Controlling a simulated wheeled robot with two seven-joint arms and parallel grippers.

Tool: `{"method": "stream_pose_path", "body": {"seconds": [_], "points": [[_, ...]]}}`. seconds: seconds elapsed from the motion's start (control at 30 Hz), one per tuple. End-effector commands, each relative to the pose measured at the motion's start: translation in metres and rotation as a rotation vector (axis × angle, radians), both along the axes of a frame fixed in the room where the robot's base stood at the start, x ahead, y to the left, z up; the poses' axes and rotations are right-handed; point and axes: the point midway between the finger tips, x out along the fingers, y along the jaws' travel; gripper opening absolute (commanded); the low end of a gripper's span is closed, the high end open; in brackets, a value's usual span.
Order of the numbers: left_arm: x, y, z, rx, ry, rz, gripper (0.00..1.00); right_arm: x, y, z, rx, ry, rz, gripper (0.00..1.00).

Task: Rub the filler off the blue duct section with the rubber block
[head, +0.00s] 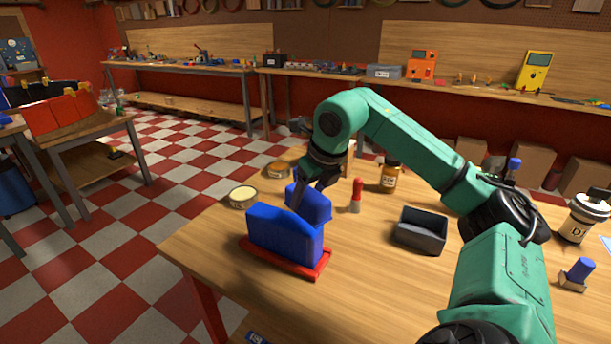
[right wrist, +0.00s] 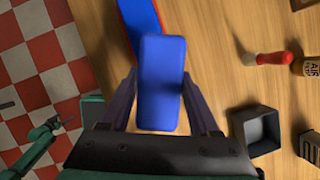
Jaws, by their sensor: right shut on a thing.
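The blue duct section (head: 285,238) stands upright on a red tray (head: 318,268) near the table's left edge. No filler can be made out on it. My right gripper (head: 306,190) is shut on a blue block, which I take for the rubber block (head: 318,206). The block is just behind the duct section; I cannot tell whether they touch. In the right wrist view the block (right wrist: 162,85) sits between both fingers, with the duct section (right wrist: 140,25) beyond it. My left gripper (right wrist: 68,122) shows small at the lower left there, its jaws unclear.
A round tin (head: 242,197) and another tin (head: 278,170) lie behind the duct section. A red-topped tool (head: 356,195), a brown bottle (head: 389,177) and a dark open box (head: 421,231) stand to its right. The table front between tray and box is clear.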

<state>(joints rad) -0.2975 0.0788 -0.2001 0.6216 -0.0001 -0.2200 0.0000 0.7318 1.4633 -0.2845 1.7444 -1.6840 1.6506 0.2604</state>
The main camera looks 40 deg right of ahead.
Motion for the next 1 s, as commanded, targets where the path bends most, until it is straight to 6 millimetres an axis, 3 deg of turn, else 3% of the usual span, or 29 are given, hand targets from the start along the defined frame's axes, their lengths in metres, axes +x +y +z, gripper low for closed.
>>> {"method": "stream_pose_path", "body": {"seconds": [0.1, 0.33, 1.0], "points": [[0.000, 0.000, 0.013, 0.000, 0.000, 0.000, 0.97, -0.001, -0.003, 0.015, -0.001, -0.001, 0.000, 0.10], [-0.001, 0.001, 0.025, 0.001, 0.001, 0.000, 0.97, -0.003, -0.006, 0.031, -0.001, -0.001, 0.002, 0.10], [-0.003, 0.001, 0.025, 0.002, 0.005, 0.000, 0.97, -0.003, -0.004, 0.026, -0.002, 0.002, 0.036, 0.10]]}}
